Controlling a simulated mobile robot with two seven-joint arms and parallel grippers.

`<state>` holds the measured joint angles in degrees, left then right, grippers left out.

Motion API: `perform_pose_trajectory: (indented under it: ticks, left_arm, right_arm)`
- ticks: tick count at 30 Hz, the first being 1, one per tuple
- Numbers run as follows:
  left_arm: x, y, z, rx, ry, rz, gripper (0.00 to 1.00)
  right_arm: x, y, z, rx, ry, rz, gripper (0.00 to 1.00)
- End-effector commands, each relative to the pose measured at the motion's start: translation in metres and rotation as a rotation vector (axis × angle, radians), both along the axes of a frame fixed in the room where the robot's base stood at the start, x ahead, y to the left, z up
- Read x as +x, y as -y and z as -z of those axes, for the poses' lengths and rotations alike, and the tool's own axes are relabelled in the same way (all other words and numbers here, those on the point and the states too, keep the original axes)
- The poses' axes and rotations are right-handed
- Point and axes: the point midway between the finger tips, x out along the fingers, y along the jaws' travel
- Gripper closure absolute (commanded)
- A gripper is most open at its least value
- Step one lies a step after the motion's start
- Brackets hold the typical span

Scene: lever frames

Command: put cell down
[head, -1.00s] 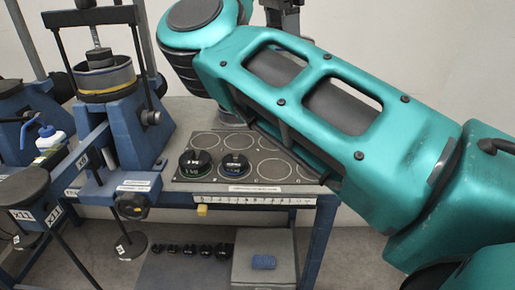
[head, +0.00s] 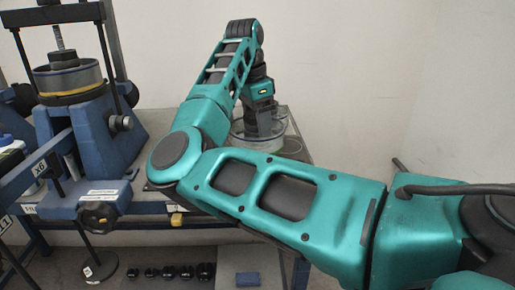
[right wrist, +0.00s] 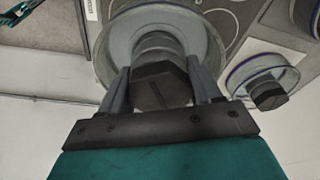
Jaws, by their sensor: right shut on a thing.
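My right gripper (head: 262,116) is shut on the dark knob on top of a cell (right wrist: 124,45), a round grey, clear-walled dish. In the head view the cell (head: 240,138) shows under the gripper at the back right of the bench, partly behind my arm. In the right wrist view the fingers (right wrist: 160,82) straddle the knob from both sides. I cannot tell whether the cell's base touches the plate (right wrist: 240,12) with ring outlines. My left gripper is not in view.
A second cell with a blue ring (right wrist: 262,75) and dark knob stands close by. A blue lever frame (head: 90,125) with a metal cell stands at left. Several black weights (head: 170,272) and a blue block (head: 248,279) lie below. My right arm hides much of the bench.

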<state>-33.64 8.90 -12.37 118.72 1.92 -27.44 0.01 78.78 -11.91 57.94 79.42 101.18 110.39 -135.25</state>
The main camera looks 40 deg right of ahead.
Motion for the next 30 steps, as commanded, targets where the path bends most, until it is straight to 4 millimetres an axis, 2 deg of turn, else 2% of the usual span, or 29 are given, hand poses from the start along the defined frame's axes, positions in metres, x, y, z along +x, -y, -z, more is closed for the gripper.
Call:
perform_pose_trajectory:
  ticks: [8, 17, 29, 30]
  left_arm:
    - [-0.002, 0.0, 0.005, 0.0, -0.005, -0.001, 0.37]
    - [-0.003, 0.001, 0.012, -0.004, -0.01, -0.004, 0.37]
    - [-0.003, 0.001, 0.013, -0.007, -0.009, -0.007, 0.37]
    - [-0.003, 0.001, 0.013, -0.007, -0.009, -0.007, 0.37]
  right_arm:
    - [0.0, 0.001, 0.017, -0.003, 0.004, 0.001, 1.0]
    - [0.0, 0.0, 0.054, -0.003, 0.002, 0.001, 1.0]
    - [0.0, 0.001, 0.058, -0.003, 0.004, 0.001, 1.0]
    - [0.0, 0.0, 0.061, 0.0, 0.001, 0.001, 0.35]
